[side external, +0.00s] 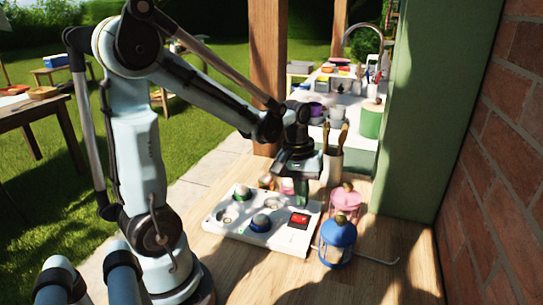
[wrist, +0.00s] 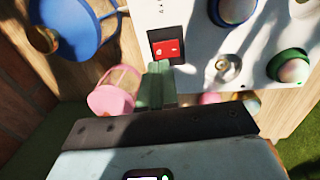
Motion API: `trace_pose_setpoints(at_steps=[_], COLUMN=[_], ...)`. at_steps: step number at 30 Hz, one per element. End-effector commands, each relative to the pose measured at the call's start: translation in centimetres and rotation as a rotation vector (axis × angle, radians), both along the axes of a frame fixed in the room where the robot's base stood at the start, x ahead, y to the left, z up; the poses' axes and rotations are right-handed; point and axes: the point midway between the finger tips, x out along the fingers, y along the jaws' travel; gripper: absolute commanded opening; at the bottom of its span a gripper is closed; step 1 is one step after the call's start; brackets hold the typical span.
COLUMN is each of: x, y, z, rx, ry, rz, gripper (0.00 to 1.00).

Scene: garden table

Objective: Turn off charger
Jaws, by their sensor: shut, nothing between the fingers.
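The charger (side external: 284,237) is a flat white box on the wooden table, also in the wrist view (wrist: 185,18). Its red switch (side external: 299,219) sits in a dark frame near one end; it shows red in the wrist view (wrist: 167,49). Which way the switch is tipped I cannot tell. My gripper (side external: 301,201) points down at the charger's far edge, just behind the switch. Its green fingers are together and empty in the wrist view (wrist: 158,70), with the tips close to the switch. Whether they touch it I cannot tell.
A pink lantern (side external: 345,201) and a blue lantern (side external: 338,243) stand close to the right of the charger. A green dome (side external: 242,193) and a blue-grey dome (side external: 260,223) sit on it. A pale cord (side external: 375,258) lies at right. The front table is clear.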

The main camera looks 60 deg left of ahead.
Motion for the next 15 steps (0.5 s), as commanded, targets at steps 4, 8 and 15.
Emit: trace_pose_setpoints(at_steps=[4,8,15], x=[0.2,0.3,0.3], y=[-0.2,-0.3,-0.4], z=[-1.9,-3.1,-4.0], rx=[0.001,0.001,0.001], ry=[-0.001,-0.001,-0.001], rz=[-0.001,-0.001,0.000], gripper=[0.00,0.00,0.00])
